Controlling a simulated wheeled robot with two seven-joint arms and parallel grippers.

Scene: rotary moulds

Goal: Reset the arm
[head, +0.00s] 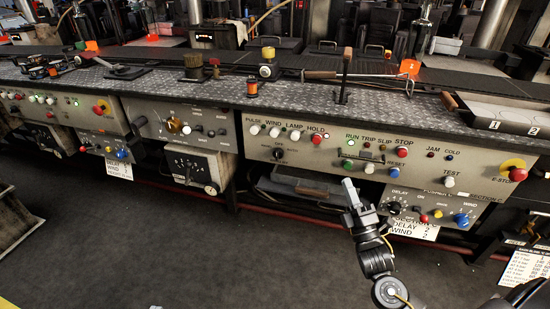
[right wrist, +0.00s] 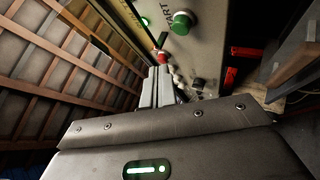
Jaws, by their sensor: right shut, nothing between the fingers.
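My right arm comes in from the bottom right of the head view. Its gripper (head: 350,190) is shut and empty, with the fingers pointing up in front of the control bench. The fingertips appear just below the panel with the RUN, TRIP, SLIP and STOP labels, left of the DELAY knob (head: 394,207). I cannot tell the gap to the panel. In the right wrist view the closed fingers (right wrist: 157,86) point up towards a red button (right wrist: 162,57) and a green button (right wrist: 182,22). My left gripper is not in view.
The bench front (head: 345,130) spans the view with several buttons and knobs. A red E-STOP button (head: 516,174) is at the right. A long-handled tool (head: 330,74) lies on the bench top. The dark floor (head: 190,255) is clear at lower left.

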